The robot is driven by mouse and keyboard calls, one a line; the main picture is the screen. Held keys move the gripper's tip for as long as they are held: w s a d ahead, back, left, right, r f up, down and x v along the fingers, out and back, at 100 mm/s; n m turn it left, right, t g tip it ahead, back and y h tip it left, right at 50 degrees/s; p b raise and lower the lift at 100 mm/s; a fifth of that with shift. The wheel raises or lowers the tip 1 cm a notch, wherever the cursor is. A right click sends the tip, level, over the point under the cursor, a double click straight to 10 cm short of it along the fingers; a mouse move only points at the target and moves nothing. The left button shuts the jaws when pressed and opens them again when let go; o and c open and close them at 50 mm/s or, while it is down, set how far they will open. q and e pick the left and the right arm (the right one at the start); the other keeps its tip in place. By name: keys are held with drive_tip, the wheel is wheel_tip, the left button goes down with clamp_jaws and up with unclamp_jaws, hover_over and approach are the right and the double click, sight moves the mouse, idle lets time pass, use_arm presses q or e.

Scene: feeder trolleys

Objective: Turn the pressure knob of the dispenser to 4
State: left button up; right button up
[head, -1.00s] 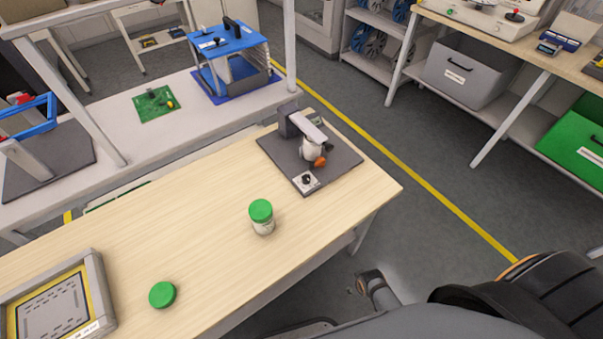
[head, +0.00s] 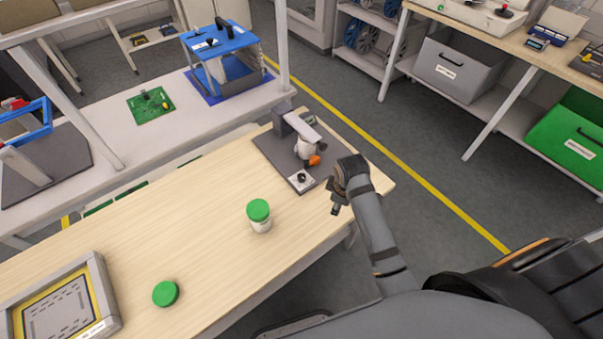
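The dispenser (head: 306,148) stands on a dark grey base plate at the right end of the wooden table. It has a grey column, a light arm and an orange tip. Its pressure knob (head: 302,178) is a small black knob on a pale panel at the plate's front corner. The knob's setting is too small to read. My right gripper (head: 336,208) points down over the table's right part, right of and nearer than the knob, apart from it. Its fingers are too small to tell open from shut. My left gripper is not in view.
A jar with a green lid (head: 259,213) stands left of and nearer than the dispenser. A loose green lid (head: 166,293) and a framed stencil (head: 62,305) lie further left. A white bench (head: 180,135) with a blue-topped fixture (head: 220,45) stands behind.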

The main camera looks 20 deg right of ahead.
drive_tip(key=w+a+r+n, duration=0.1)
drive_tip(key=w+a+n, duration=0.2)
drive_tip(key=w+n, duration=0.4)
wheel_tip(320, 180, up, 5)
drive_tip(key=n+g, duration=0.2)
drive_tip(key=n, duration=0.6)
hover_over(302, 177)
drive_tip(key=shift+y, duration=0.4)
wheel_tip(302, 177, down, 10)
drive_tip(key=shift+w+f, duration=0.1)
drive_tip(key=shift+f, duration=0.05)
clamp_jaws()
